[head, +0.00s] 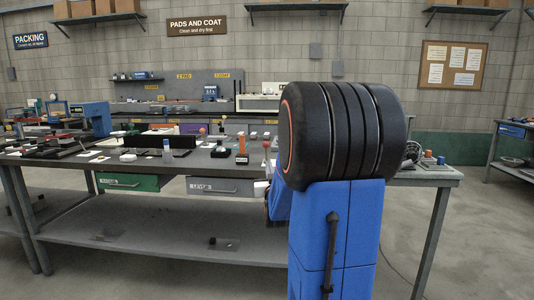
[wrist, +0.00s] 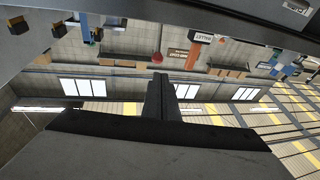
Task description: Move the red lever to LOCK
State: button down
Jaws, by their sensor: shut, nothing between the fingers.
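I cannot tell for sure which item is the red lever, and no LOCK mark is readable. In the head view, a small red knob (head: 203,130) and an upright orange-red piece (head: 242,144) on a dark base stand on the workbench (head: 120,173). In the wrist view, a round red knob (wrist: 157,57) shows just beyond the fingertips, apart from them in the picture; the depth is unclear. My gripper (wrist: 160,76) points up the wrist picture with its fingers together and empty. In the head view my own arm hides the gripper's fingers.
The bench top holds many small items, with a blue machine (head: 97,118) at the left and a black block (head: 160,141) mid-bench. A green drawer (head: 128,182) and a grey drawer (head: 220,186) hang below. My arm covers the bench's right part.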

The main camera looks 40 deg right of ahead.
aim_at(266, 146)
jog(key=x, duration=1.4)
jog(key=shift+s+d+r, duration=0.1)
jog(key=shift+d, duration=0.1)
jog(key=shift+r, duration=0.15)
